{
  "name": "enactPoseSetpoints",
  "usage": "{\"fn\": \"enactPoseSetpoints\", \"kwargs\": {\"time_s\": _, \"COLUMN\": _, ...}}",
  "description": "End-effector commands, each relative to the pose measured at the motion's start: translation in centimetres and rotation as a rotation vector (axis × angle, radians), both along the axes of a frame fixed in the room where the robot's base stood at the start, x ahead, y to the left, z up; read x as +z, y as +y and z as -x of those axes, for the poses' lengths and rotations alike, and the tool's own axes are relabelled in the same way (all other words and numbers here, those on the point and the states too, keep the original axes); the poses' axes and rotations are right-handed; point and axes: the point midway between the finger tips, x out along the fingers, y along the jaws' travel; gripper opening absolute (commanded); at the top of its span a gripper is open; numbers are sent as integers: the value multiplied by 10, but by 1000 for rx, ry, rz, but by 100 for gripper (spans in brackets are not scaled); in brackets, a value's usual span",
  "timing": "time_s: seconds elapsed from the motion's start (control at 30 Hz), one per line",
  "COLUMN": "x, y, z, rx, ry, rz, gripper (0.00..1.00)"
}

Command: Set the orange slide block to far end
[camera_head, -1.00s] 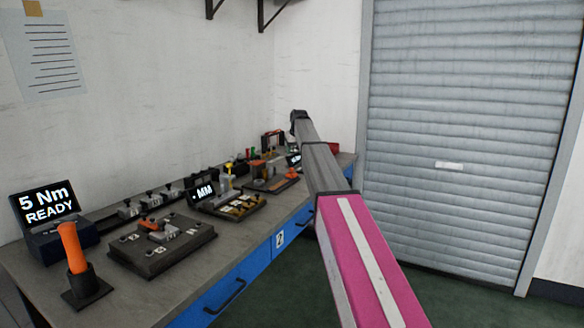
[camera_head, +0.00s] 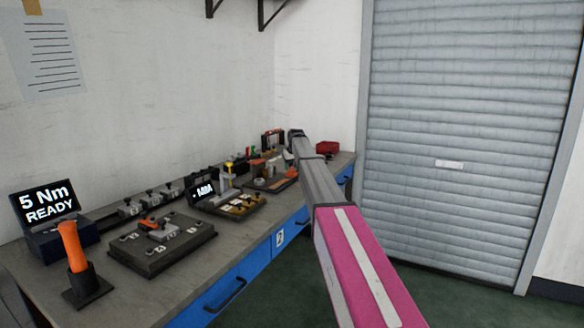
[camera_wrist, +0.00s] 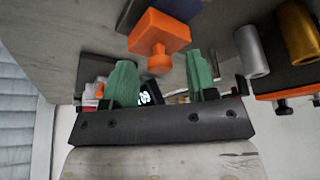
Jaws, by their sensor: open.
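The orange slide block (camera_wrist: 160,32) with its round orange knob shows in the wrist view, at the top centre. It sits by a dark strip that looks like its track. My gripper (camera_wrist: 160,64) has two green fingers, spread apart. The knob lies between the fingertips in the picture, and no finger is seen touching it. Whether the knob is at fingertip depth I cannot tell. In the head view my gripper is hidden at the far end of my arm, over the back of the bench, and I cannot make out the slide block for certain there.
The bench (camera_head: 118,290) holds a clamp plate (camera_head: 160,243), an orange-handled tool (camera_head: 72,247) in a stand and a "5 Nm READY" display (camera_head: 47,203). A red bin (camera_head: 327,148) stands at the far end. Grey and gold cylinders (camera_wrist: 251,52) are right of the block in the wrist view.

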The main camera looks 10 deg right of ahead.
Motion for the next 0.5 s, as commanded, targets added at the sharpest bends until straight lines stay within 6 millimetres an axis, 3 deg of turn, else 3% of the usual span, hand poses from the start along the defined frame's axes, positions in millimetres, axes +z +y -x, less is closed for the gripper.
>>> {"fn": "enactPoseSetpoints", "kwargs": {"time_s": 0.1, "x": 0, "y": 0, "z": 0, "rx": 0, "ry": 0, "rz": 0, "gripper": 49}}
{"fn": "enactPoseSetpoints", "kwargs": {"time_s": 0.2, "x": 0, "y": 0, "z": 0, "rx": 0, "ry": 0, "rz": 0, "gripper": 17}}
{"fn": "enactPoseSetpoints", "kwargs": {"time_s": 0.27, "x": 0, "y": 0, "z": 0, "rx": 0, "ry": 0, "rz": 0, "gripper": 0}}
{"fn": "enactPoseSetpoints", "kwargs": {"time_s": 0.5, "x": 0, "y": 4, "z": 7, "rx": 1, "ry": 1, "rz": 1, "gripper": 0}}
